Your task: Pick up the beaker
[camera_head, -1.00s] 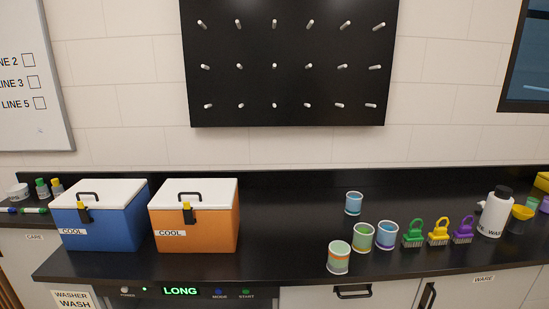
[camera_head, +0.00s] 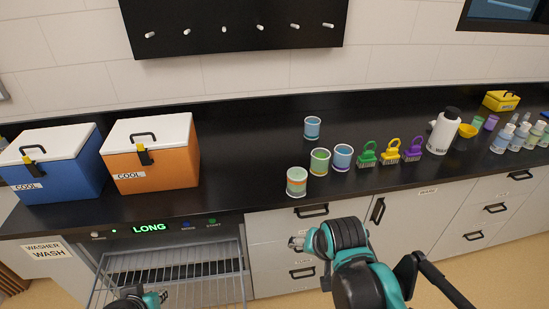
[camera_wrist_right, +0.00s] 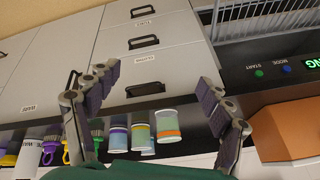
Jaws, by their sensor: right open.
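Several beakers stand on the black counter. The front one (camera_head: 296,181) is pale with an orange band and stands nearest the counter edge. Behind it are a green-tinted beaker (camera_head: 319,163), a blue one (camera_head: 343,157) and another blue one (camera_head: 312,128) farther back. My right gripper (camera_head: 297,243) is in front of the drawers, below the counter edge and apart from the beakers. In the inverted right wrist view its fingers are spread and empty (camera_wrist_right: 158,76), with the orange-banded beaker (camera_wrist_right: 168,126) between and beyond them. My left gripper (camera_head: 160,297) is partly cut off at the bottom edge.
An orange cooler (camera_head: 155,165) and a blue cooler (camera_head: 60,175) stand left. Green, yellow and purple brushes (camera_head: 390,151) and a white bottle (camera_head: 445,132) stand right of the beakers. An open wire rack (camera_head: 170,275) sticks out below the counter. Counter between cooler and beakers is clear.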

